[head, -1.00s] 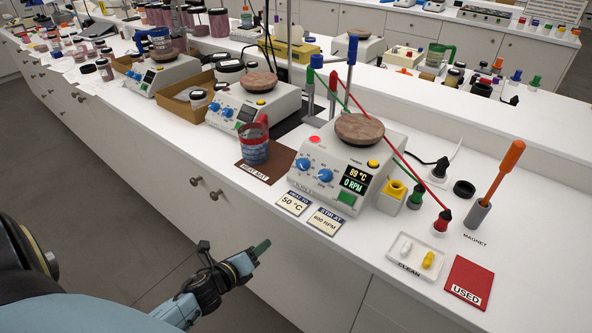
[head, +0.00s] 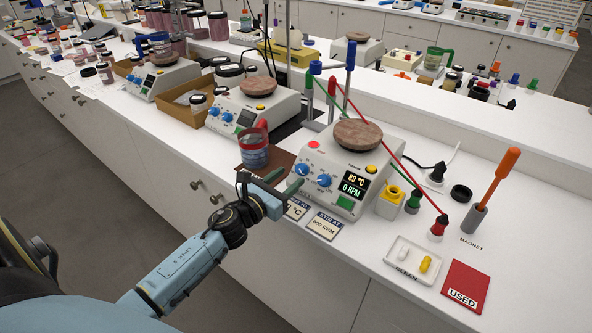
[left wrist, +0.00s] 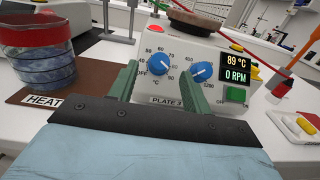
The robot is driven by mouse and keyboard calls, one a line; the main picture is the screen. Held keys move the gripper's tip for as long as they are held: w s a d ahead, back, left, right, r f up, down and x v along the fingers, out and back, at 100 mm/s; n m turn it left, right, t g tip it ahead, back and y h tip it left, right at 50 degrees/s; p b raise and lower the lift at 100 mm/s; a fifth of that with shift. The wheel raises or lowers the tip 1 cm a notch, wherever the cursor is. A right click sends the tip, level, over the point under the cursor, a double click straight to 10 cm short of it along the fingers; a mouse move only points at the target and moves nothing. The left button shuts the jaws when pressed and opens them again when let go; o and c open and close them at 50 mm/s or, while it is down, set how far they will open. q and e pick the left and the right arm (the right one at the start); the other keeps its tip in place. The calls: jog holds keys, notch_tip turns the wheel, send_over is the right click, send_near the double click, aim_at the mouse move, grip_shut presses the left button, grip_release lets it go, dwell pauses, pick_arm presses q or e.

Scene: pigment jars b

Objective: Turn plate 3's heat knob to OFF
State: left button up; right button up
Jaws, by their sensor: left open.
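Plate 3 (head: 340,170) is a white hot plate with a brown round top. Its display reads 89 °C and 0 RPM. The blue heat knob (head: 302,169) is the left of two blue knobs; in the left wrist view the heat knob (left wrist: 158,66) has a °C scale with OFF at its lower left. Its white mark does not appear to point at OFF. My left gripper (head: 283,184) is open just in front of plate 3. In the left wrist view its green fingers (left wrist: 160,88) stand either side of the heat knob, apart from it. My right gripper is not in view.
The stir knob (left wrist: 201,71) is close to the right finger. A red-rimmed beaker (head: 255,150) stands on the brown heat mat (head: 284,161) left of plate 3. Two label cards lie in front. A clean tray (head: 411,262) and red USED mat (head: 466,287) lie at right.

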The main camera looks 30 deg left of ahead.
aim_at(299, 170)
pick_arm(q)
jog(key=shift+w+d, duration=0.15)
jog(key=shift+w, duration=0.9)
jog(key=shift+w+d, duration=0.1)
jog(key=shift+w, duration=0.9)
jog(key=c, duration=1)
